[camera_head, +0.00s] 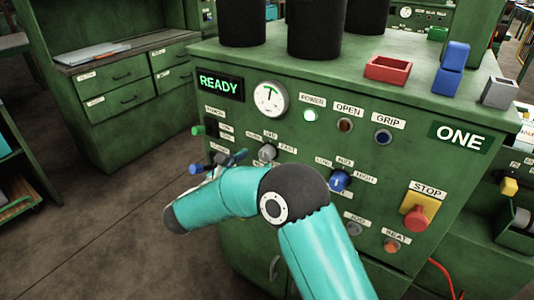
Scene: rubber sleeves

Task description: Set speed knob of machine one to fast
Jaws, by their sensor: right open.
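Machine one (400,140) is a green cabinet with a sign reading ONE and a lit READY display. The speed knob (267,152) looks grey and sits on the front panel below the gauge. Small labels surround it; the right one seems to read FAST. Its pointer direction is too small to tell. My right gripper (236,160) is just left of the knob, partly hidden behind my teal forearm. It is open and appears apart from the knob, though contact is hard to judge. My left gripper is not in view.
A blue knob (340,180) with LOW and HIGH labels sits to the right. A red stop button (417,218) is at the panel's right. Levers with green (197,130) and blue (196,169) ends stick out left. A red tray (387,69) stands on top.

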